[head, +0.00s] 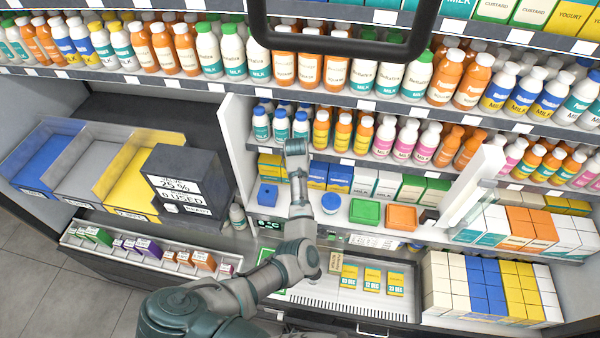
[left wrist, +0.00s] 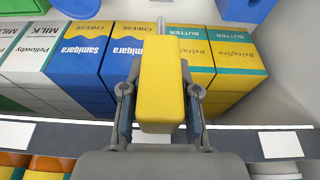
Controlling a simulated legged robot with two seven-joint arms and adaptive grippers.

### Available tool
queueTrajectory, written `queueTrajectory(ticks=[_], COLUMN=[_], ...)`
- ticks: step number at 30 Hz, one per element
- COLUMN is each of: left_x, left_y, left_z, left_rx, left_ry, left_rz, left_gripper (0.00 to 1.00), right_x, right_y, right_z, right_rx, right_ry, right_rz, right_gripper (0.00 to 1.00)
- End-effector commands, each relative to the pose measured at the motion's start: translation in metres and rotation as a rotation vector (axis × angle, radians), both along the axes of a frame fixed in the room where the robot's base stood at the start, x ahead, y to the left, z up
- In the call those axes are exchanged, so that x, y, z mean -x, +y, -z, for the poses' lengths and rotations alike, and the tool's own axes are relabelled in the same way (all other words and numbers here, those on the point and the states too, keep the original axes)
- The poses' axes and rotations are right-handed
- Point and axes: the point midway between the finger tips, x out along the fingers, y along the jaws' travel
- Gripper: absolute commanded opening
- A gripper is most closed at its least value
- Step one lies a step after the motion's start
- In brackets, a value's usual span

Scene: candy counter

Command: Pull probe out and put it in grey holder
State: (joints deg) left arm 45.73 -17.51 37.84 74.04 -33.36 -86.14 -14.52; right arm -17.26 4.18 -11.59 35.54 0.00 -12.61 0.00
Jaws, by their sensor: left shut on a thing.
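My left gripper (left wrist: 160,84) is shut on the yellow handle of the probe (left wrist: 160,98) in the left wrist view. A thin grey tip sticks out of the probe's far end, free of any holder there. Boxes of cheese and butter lie behind it. In the head view my left arm reaches up in front of the shelf, but its fingers and the probe cannot be made out. A small dark grey holder (head: 428,215) stands on the counter ledge, right of the orange holder (head: 402,217). My right gripper is not in view.
A blue holder (head: 268,196), a round blue piece (head: 330,203) and a green holder (head: 365,212) share the ledge. Bottles fill the shelves above. A clear flap (head: 466,207) stands at the right. Yellow packs (head: 372,280) lie in the lower tray.

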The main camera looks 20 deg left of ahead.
Motion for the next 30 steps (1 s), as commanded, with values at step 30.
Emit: queueTrajectory(ticks=[30], left_x=[0.0], left_y=[0.0], left_z=[0.058], left_rx=[-0.001], left_ry=[-0.001], left_rz=[0.0], left_gripper=[0.0], right_x=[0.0], right_y=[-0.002], right_z=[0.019], right_rx=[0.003], right_ry=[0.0], right_rz=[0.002], right_gripper=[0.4])
